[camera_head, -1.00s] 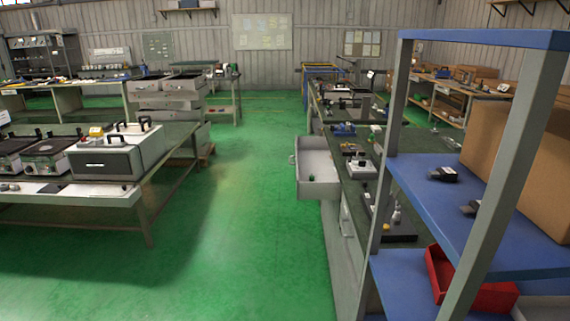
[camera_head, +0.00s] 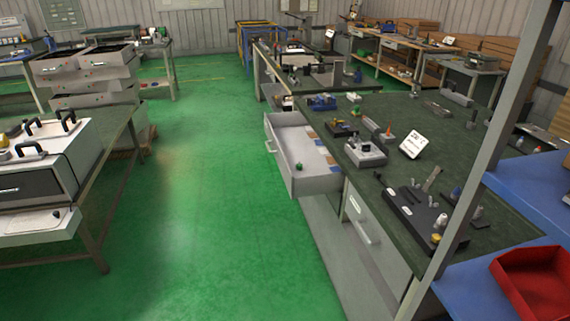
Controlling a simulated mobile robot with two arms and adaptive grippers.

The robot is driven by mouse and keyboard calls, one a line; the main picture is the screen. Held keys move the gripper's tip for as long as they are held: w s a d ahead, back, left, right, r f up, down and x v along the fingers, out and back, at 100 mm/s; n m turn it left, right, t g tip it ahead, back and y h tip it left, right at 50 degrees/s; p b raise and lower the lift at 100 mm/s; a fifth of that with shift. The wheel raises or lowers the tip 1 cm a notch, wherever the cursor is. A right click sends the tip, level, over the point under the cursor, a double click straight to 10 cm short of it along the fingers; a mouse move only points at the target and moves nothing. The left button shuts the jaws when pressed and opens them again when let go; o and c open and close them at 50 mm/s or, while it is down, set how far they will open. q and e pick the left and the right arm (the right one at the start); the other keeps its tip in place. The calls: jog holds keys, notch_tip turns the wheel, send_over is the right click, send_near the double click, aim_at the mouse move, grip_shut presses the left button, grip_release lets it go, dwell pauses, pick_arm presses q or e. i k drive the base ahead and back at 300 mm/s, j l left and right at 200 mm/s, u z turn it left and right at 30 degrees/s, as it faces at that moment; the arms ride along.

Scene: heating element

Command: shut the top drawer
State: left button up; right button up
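The open top drawer (camera_head: 306,181) is a light grey box pulled out to the left from under the dark green workbench (camera_head: 365,183). Its handle (camera_head: 269,146) is on its left-facing front. Flat tan and blue pieces lie inside it, and a small green-topped item (camera_head: 298,167) shows at its near wall. Another drawer front with a handle (camera_head: 362,222), nearer to me under the same bench, looks shut. Neither of my grippers is in the head view.
Green floor is clear left of the drawer. A blue shelf rack with a red bin (camera_head: 537,283) stands at the near right. A table with a grey oven-like box (camera_head: 42,170) is at the left.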

aim_at(292, 140)
jog(key=i+j+z, duration=0.2)
jog(key=i+j, duration=0.35)
jog(key=i+j+z, duration=0.15)
jog(key=i+z, duration=0.25)
jog(key=i+j+z, duration=0.2)
jog(key=z, duration=0.2)
